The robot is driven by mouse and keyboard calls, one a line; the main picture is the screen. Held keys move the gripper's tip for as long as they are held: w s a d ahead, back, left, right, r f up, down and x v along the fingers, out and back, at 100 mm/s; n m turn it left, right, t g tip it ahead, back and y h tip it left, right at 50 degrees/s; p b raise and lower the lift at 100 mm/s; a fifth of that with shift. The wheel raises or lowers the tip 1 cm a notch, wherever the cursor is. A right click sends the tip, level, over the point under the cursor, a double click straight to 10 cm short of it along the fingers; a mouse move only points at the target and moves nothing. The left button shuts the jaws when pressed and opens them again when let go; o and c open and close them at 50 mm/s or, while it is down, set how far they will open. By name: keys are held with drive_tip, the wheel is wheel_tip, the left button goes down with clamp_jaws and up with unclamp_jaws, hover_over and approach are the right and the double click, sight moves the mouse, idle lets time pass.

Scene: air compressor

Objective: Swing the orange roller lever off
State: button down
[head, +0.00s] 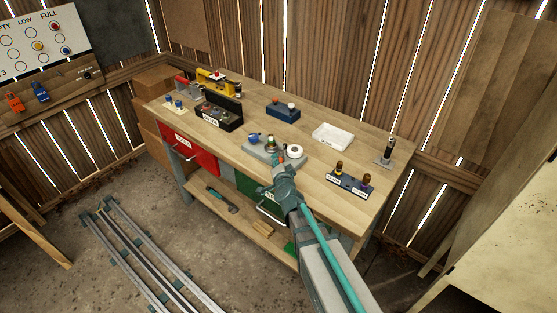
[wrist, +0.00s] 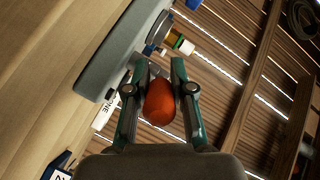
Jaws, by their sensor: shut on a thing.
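The orange roller lever's rounded orange end (wrist: 158,103) sits between the two fingers of my gripper (wrist: 158,80) in the wrist view. The fingers are closed around it, one on each side. In the head view my gripper (head: 281,164) is at the front of the grey air compressor unit (head: 259,153) on the workbench and hides most of the lever. In the wrist view the unit's grey base (wrist: 122,50) is at upper left, with a brass and green fitting (wrist: 178,42) beyond the fingertips. The lever's pivot is not clearly visible.
A white gauge (head: 295,151) and a blue part (head: 253,139) stand on the unit. On the workbench (head: 325,205) are a white tray (head: 332,136), a blue block (head: 283,111), a black box (head: 219,113) and a dark holder (head: 349,183) at right. The bench's front right is bare.

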drive_tip(key=c, duration=1.2)
unclamp_jaws()
drive_tip(key=shift+c, duration=0.2)
drive_tip(key=v, duration=0.7)
drive_tip(key=shift+s, duration=0.25)
